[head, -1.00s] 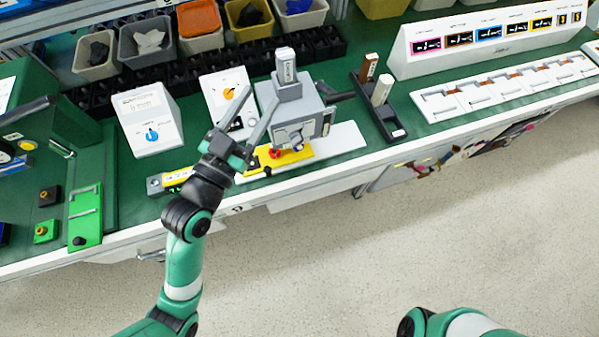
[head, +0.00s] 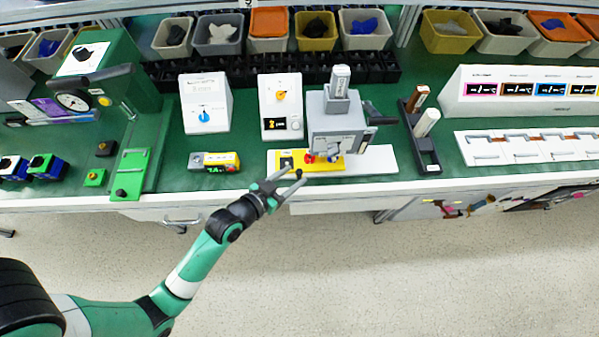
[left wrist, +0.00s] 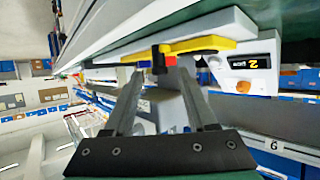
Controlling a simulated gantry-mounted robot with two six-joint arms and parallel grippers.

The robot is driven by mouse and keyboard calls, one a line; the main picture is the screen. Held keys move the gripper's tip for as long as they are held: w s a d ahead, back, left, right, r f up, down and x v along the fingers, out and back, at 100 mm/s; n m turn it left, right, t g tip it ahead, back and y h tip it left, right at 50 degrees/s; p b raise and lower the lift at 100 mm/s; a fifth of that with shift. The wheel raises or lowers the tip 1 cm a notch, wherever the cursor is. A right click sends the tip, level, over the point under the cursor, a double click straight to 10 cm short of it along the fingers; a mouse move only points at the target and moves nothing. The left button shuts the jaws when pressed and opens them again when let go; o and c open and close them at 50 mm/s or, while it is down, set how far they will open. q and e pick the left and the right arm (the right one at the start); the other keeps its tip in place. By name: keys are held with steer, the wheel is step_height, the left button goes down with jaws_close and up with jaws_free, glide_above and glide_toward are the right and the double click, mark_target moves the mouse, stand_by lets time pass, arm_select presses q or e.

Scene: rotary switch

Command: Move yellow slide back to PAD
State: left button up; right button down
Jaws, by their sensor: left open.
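The yellow slide (head: 298,168) lies on a white base plate (head: 378,160), under the front of a grey press-like machine (head: 335,125). A red part (head: 309,158) and a blue part show at the slide under the machine. My left gripper (head: 297,176) is open and empty, just in front of the slide at the bench's front edge. In the left wrist view the yellow slide (left wrist: 200,45) is beyond the open fingertips (left wrist: 160,75), with a dark knob (left wrist: 160,62) between them in the picture. I cannot read a PAD label. My right gripper is not in view.
A grey-and-yellow block (head: 214,162) lies left of the plate. White control boxes (head: 205,105) stand behind it. A dark holder with upright handles (head: 425,150) is right of the machine. Several bins line the back. The floor in front is clear.

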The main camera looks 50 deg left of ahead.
mark_target(297, 174)
arm_select(q)
steer(key=x, duration=0.3)
steer(key=shift+w+f+b, duration=0.15)
steer(key=shift+w+b, duration=0.2)
steer(key=shift+b, duration=0.05)
jaws_close()
stand_by(1.1)
